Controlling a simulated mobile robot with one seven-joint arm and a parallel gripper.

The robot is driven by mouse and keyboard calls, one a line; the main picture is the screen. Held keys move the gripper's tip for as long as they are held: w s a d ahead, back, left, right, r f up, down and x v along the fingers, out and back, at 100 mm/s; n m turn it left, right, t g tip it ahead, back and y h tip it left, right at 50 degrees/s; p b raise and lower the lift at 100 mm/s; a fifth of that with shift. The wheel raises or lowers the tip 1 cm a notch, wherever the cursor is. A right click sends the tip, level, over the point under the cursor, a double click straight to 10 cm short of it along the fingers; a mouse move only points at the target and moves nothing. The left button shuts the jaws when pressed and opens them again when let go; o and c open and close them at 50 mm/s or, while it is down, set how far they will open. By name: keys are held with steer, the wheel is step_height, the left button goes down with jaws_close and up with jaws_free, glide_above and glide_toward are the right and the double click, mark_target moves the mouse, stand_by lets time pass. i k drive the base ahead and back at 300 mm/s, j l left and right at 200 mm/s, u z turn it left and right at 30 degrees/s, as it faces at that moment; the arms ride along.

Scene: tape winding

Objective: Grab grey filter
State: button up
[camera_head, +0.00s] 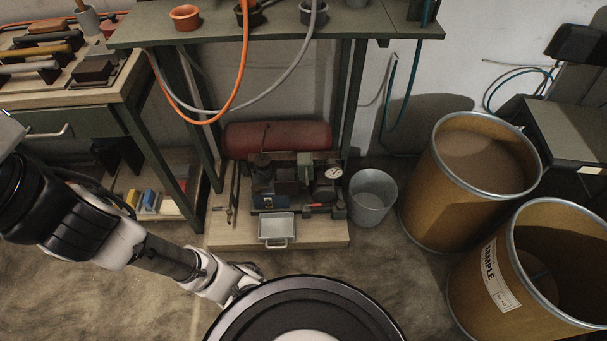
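A light grey, rectangular, tray-like piece (277,228) with a small handle at its front sits at the front of the compressor, near the front edge of a wooden board. It looks like the grey filter. My arm reaches in from the left, low over the floor, and my gripper (248,278) is just in front of the board, below and left of the grey piece and apart from it. A dark round shape at the bottom hides part of the gripper, so its fingers do not show clearly.
The compressor (290,185) with a red tank (277,136) stands under a green table (262,29) with hanging hoses. A metal bucket (372,197) stands right of the board (325,235). Two brown drums (425,215) fill the right. A wooden bench (135,75) is at left.

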mark_target(283, 175)
steer(key=j+z, duration=0.3)
steer(key=i+j, duration=0.1)
steer(key=i, duration=0.4)
steer(key=i+j+z, duration=0.15)
steer(key=i, duration=0.3)
